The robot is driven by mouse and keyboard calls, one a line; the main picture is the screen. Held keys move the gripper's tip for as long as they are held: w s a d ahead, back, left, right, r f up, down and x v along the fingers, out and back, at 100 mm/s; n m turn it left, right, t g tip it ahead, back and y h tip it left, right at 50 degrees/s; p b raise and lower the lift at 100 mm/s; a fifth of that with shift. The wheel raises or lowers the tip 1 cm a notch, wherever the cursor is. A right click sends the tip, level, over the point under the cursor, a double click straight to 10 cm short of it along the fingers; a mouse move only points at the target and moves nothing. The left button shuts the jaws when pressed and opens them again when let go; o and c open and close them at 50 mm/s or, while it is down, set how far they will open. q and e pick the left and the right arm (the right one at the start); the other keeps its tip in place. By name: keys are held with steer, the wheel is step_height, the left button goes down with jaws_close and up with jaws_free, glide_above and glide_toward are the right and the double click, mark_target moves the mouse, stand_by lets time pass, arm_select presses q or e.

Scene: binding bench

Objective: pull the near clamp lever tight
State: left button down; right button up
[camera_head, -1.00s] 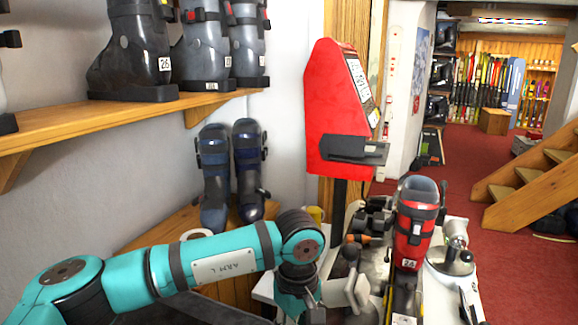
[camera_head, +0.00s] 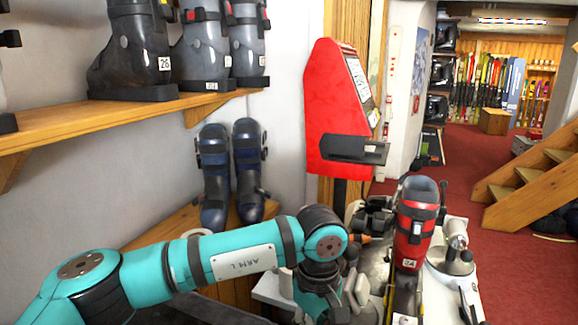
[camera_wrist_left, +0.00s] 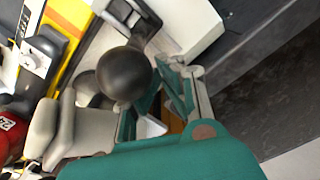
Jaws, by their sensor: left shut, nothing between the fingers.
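The near clamp lever shows as a round black ball knob (camera_wrist_left: 124,74) in the wrist view; its shaft is mostly hidden. In the head view my wrist covers most of it. My left gripper (camera_head: 356,286) is at the near left of the red boot. Its pale finger pads lie close together, shut with nothing between them. In the wrist view the gripper (camera_wrist_left: 58,132) pads are beside and below the knob; I cannot tell whether they touch the lever. My right gripper is out of view.
A red and black ski boot (camera_head: 412,235) stands clamped on the bench right of my gripper. A silver device with a black knob (camera_head: 458,250) stands beyond it. A red machine (camera_head: 335,110) rises behind. A boot shelf (camera_head: 120,118) runs along the left wall.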

arm_select(q)
steer(key=shift+s+d+r, duration=0.2)
steer(key=shift+d+r, duration=0.05)
steer(key=shift+d, duration=0.25)
steer(key=shift+s+d+r, duration=0.15)
steer(key=shift+d+r, duration=0.05)
steer(key=shift+d, duration=0.25)
steer(key=shift+d, duration=0.1)
steer(key=shift+s+d+r+b, duration=0.1)
steer(key=shift+s+d+b, duration=0.2)
steer(key=shift+d, duration=0.2)
steer(key=shift+s+d+b, duration=0.15)
steer(key=shift+d+b, duration=0.25)
steer(key=shift+d, duration=0.05)
steer(key=shift+a+r, duration=0.1)
steer(key=shift+a, duration=0.05)
steer(key=shift+r+p, duration=2.15)
steer(key=shift+r, duration=2.35)
